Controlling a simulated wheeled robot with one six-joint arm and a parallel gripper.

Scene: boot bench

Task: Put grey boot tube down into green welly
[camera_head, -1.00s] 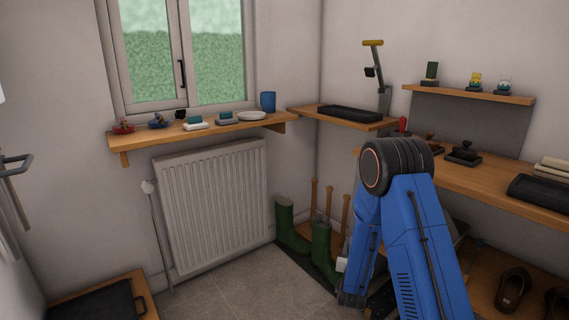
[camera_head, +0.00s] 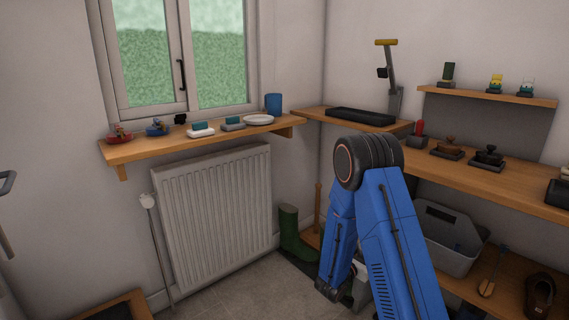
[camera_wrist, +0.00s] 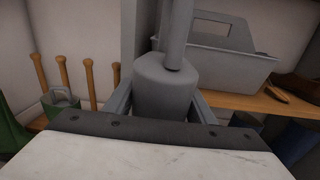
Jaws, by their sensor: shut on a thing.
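My gripper (camera_wrist: 162,92) is shut on the grey boot tube (camera_wrist: 165,80), a grey cylinder with a thinner stem rising from its top, in the middle of the wrist view. The tube's lower end is hidden behind my wrist plate. A green welly (camera_wrist: 10,130) shows at the left edge of the wrist view, apart from the tube. Beside it is a grey-green round top with a loop handle (camera_wrist: 61,100); I cannot tell whether it sits in a boot. In the head view one green welly (camera_head: 292,236) stands by the radiator; my arm hides the area to its right.
Several wooden pegs (camera_wrist: 64,72) stand behind the boots. A grey caddy (camera_head: 448,245) sits on the wooden lower bench (camera_head: 470,280) at the right, beside a brush and a brown shoe. The radiator (camera_head: 215,215) is at the left. Blue boots (camera_wrist: 295,142) show below the bench.

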